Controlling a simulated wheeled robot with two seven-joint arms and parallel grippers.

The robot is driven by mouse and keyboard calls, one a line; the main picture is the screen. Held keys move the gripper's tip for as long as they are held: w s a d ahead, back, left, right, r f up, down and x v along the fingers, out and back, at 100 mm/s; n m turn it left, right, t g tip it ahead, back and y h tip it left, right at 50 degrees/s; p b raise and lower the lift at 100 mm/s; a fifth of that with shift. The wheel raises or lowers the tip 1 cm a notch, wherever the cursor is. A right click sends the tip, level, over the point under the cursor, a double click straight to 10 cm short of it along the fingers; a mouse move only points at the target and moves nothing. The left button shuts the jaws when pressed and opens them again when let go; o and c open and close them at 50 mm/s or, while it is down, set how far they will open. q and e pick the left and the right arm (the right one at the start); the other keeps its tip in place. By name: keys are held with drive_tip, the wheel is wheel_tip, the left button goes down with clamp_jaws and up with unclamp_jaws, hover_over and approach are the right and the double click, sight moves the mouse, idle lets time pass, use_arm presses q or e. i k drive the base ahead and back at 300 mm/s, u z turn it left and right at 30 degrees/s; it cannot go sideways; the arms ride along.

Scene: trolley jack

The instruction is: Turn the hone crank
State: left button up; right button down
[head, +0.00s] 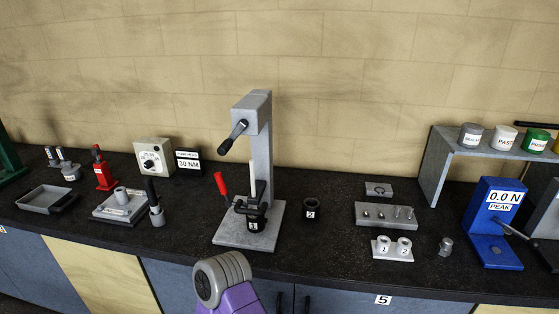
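A grey hone stand (260,160) stands upright on a square grey base plate (234,232) in the middle of the counter. Its hone crank (233,136), with a black handle, sticks out from the head toward the lower left. Below the head, a cylinder marked 1 (255,223) sits on the base plate in a dark clamp with a red-handled lever (221,184). A pale rod stands above this cylinder. Neither gripper shows. A grey and purple link of mine is at the bottom centre, in front of the counter, apart from the stand.
A cylinder marked 2 (311,209) stands right of the base. Left are a grey tray (46,200), a red jack (103,172) and a torque display (188,162). Right are small-part holders (386,215), a blue force gauge (492,225) and a shelf of tins (440,165).

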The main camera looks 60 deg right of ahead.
sight(226, 146)
drive_tip(key=k, duration=0.1)
drive_tip(key=z, duration=1.25)
